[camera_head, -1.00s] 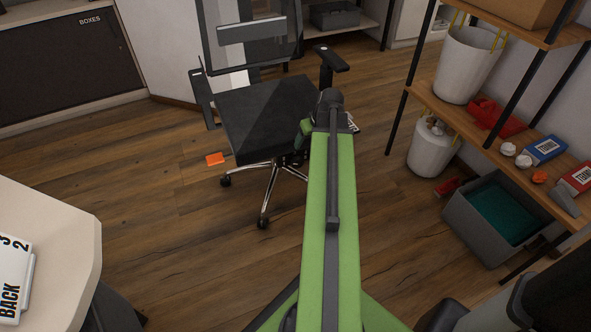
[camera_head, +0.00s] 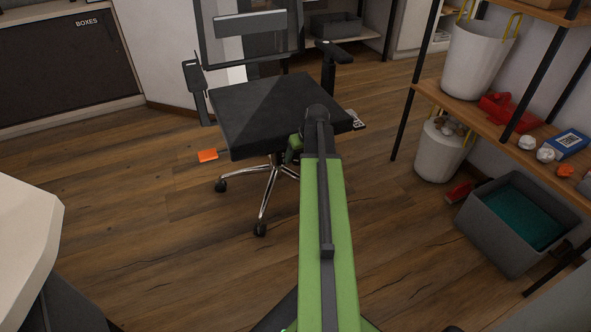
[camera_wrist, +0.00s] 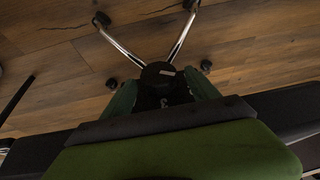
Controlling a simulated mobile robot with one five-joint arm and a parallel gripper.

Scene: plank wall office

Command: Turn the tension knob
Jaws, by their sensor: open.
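A black office chair (camera_head: 270,105) with armrests and a chrome base stands ahead in the head view. My green gripper is mostly hidden in the head view, at the seat's near right underside. In the wrist view my gripper (camera_wrist: 162,90) has its two green fingers apart, on either side of a dark rounded part under the seat. A pale label shows on that part. It is too dark to tell whether it is the tension knob, or whether the fingers touch it. The chrome chair legs (camera_wrist: 122,45) spread out beyond it.
A shelf unit (camera_head: 440,98) with a white bin (camera_head: 478,60) stands at right. A grey crate (camera_head: 490,235) and a white canister (camera_head: 438,150) are on the floor below. A pale desk (camera_head: 35,225) is at left. An orange piece (camera_head: 208,155) lies left of the chair.

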